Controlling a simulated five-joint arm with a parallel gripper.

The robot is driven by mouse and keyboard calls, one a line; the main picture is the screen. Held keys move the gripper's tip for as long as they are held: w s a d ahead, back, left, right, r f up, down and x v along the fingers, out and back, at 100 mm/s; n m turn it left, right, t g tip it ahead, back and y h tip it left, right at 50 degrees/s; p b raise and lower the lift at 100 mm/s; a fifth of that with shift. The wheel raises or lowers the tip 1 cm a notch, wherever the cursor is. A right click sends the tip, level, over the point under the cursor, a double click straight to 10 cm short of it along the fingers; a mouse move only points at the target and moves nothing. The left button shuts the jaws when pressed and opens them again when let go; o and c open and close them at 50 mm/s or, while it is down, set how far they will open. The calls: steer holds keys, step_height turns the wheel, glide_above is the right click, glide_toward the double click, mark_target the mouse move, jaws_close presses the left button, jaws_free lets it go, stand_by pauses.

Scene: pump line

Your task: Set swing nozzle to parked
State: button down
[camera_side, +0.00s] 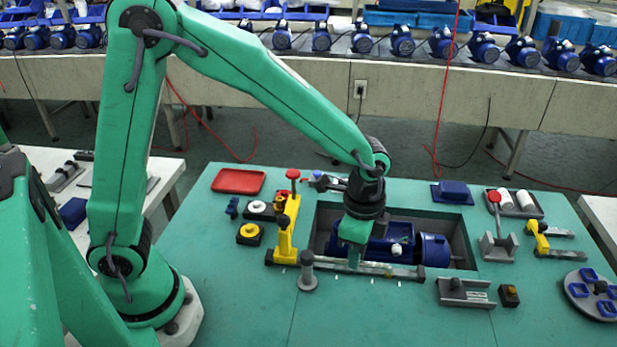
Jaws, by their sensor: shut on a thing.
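My gripper (354,257) points down over the left part of the blue pump (434,250), which lies in a dark recess in the green bench. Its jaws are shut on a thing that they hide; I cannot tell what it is. I cannot make out the swing nozzle for certain. A small grey and blue fitting with a red end (311,177) lies behind the recess, its right end close to my wrist. A grey post with a round knob (307,272) stands at the front left of the recess.
A yellow upright bracket with a red knob (285,232) stands left of the recess at a grey rail (400,272). A red tray (238,181) lies at the back left. A red-knobbed lever (495,225) and a yellow-handled clamp (540,238) stand right. The front left bench is clear.

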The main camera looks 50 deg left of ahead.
steer(key=shift+d, duration=0.1)
steer(key=c, duration=1.2)
jaws_free()
steer(key=shift+r, duration=0.15)
steer(key=shift+r, duration=3.8)
